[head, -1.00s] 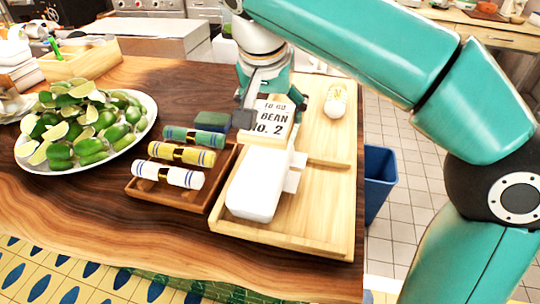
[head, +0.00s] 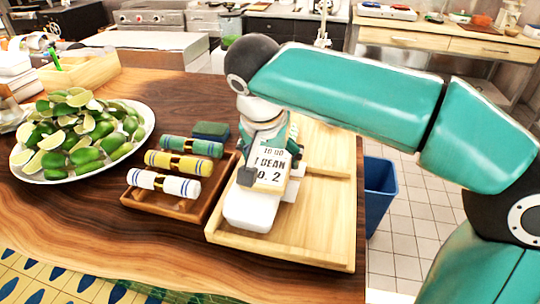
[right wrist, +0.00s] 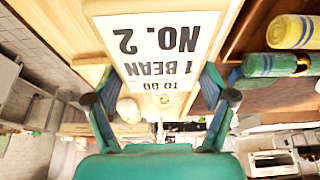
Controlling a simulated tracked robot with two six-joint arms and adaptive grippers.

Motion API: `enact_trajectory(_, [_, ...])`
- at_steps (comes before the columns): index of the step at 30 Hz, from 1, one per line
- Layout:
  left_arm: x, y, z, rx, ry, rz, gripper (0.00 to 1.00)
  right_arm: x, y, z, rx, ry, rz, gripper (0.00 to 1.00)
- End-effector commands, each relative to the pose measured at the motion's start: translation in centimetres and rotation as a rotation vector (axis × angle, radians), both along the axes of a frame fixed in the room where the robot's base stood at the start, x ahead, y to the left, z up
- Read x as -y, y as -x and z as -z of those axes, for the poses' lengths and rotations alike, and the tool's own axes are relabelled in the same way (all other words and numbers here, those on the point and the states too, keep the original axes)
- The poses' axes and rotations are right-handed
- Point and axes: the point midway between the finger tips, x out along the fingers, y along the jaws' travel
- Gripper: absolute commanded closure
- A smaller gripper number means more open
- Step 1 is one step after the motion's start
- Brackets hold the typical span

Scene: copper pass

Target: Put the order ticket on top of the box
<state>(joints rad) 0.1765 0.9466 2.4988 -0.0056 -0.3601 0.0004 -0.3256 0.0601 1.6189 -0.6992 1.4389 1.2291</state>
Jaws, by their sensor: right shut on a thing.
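The order ticket (head: 272,166) is a white card with black print reading "TO GO 1 BEAN NO. 2". My right gripper (head: 268,172) is shut on it, with a finger at each side. The ticket also fills the upper middle of the right wrist view (right wrist: 158,55), between the fingers (right wrist: 163,100). The white box (head: 250,212) lies in the wooden tray, with the ticket over its far part. The ticket hides that part of the box, and I cannot tell whether they touch. My left gripper is not in view.
The wooden tray (head: 318,225) has raised edges and a bare right side. To its left, a small brown tray (head: 196,211) holds three striped rolls. A plate of limes (head: 148,128) stands farther left. A blue bin (head: 378,195) stands beyond the table's right edge.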

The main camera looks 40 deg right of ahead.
Motion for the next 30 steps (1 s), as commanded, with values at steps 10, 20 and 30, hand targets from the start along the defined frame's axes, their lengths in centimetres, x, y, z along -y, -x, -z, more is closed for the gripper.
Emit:
enact_trajectory(10, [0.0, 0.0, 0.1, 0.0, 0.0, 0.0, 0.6, 0.0, 0.0, 0.0, 0.0, 0.0, 0.0, 0.0])
enact_trajectory(20, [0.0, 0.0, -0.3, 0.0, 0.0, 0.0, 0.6, -0.4, 0.3, -1.5, 0.003, 0.0, -0.001, 0.0])
enact_trajectory(30, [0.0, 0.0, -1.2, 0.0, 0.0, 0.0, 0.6, -2.4, 1.9, -7.7, 0.004, 0.0, -0.003, 0.0])
